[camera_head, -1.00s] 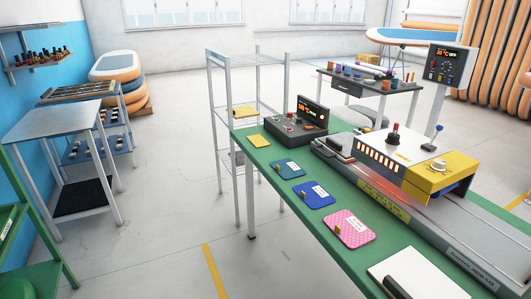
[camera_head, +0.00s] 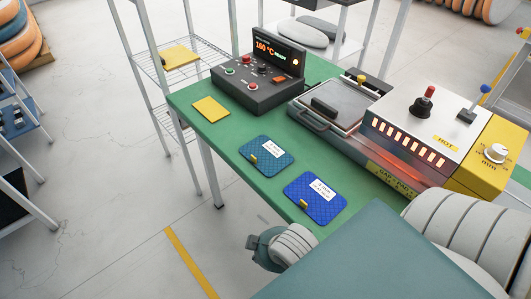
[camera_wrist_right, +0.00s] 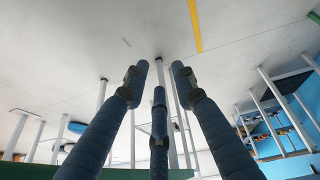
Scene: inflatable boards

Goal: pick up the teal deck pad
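The teal deck pad (camera_head: 266,155) lies flat on the green table, with a white label and a small yellow tab. It is between a yellow pad (camera_head: 211,109) and a blue pad (camera_head: 315,198). My right gripper (camera_wrist_right: 158,76) shows in the right wrist view with its dark fingers spread and nothing between them. Floor and table legs are beyond it, and no pad shows there. In the head view, large parts of my arm cover the lower right, and its fingers cannot be made out. My left gripper is not in view.
A control box (camera_head: 262,80) stands behind the pads. A heated press (camera_head: 408,135) with a glowing slot stands to their right on the green table (camera_head: 225,138). A wire shelf (camera_head: 180,60) is at the table's left end. Floor left of the table is open.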

